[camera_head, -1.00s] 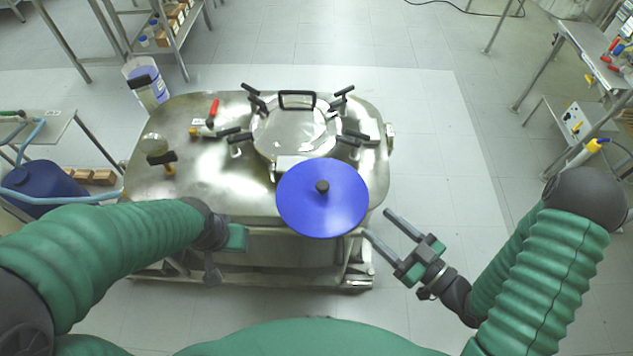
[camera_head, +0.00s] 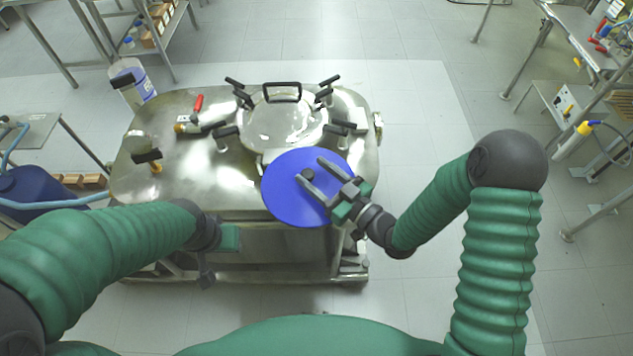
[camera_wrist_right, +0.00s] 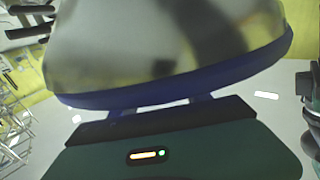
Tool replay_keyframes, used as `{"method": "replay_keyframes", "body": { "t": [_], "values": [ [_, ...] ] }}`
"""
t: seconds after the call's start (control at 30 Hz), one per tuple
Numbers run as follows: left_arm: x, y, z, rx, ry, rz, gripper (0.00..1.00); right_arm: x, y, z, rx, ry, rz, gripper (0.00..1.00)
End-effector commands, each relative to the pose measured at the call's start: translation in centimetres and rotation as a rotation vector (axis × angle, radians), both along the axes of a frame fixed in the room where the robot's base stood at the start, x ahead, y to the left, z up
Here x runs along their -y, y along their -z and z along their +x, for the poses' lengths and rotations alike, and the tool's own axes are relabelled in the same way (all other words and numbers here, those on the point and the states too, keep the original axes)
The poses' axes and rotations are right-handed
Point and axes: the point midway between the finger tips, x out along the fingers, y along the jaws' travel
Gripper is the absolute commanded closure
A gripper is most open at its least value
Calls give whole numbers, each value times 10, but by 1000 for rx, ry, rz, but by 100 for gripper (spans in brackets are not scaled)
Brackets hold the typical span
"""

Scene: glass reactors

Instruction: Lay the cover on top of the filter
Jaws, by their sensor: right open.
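A blue disc with a black knob (camera_head: 286,195), likely the cover, lies at the front right edge of the steel vessel (camera_head: 240,180), likely the filter. A round hatch with a black handle (camera_head: 285,122) is on the vessel's top. My right gripper (camera_head: 312,170) is open over the disc, its fingers on either side of the knob; contact cannot be told. The right wrist view shows a blue rim (camera_wrist_right: 180,88) across the fingers, under a large blurred grey surface. My left gripper (camera_head: 230,237) is at the vessel's front side; its fingers are not clearly visible.
Black clamps (camera_head: 238,90) surround the hatch. A red-handled valve (camera_head: 197,104) is on the vessel's left part.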

Motion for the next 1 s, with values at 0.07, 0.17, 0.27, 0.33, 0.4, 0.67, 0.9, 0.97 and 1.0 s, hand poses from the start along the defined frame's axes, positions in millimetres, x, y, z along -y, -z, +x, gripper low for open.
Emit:
{"method": "replay_keyframes", "body": {
  "t": [0.07,0.17,0.27,0.33,0.4,0.67,0.9,0.97,1.0],
  "values": [
    [0,1,0,0,0,0,64,-1,0,-1,1,-1,-1,45],
    [0,1,0,0,0,0,64,-2,0,-2,1,-2,-2,53],
    [0,1,0,0,0,0,64,-2,0,-2,1,-2,-2,66],
    [0,1,0,0,-1,0,64,-1,0,-2,1,-1,-1,75],
    [0,1,0,0,-1,0,64,0,0,-1,1,-1,-1,84],
    [0,1,0,0,-1,0,64,2,1,-1,0,0,0,100],
    [0,1,0,0,0,0,64,1,0,-1,-1,0,-1,100],
    [0,2,0,0,0,0,64,1,-2,-1,0,0,-1,100],
    [0,2,0,0,0,0,64,1,-3,-1,0,-1,-1,100]
  ]
}}
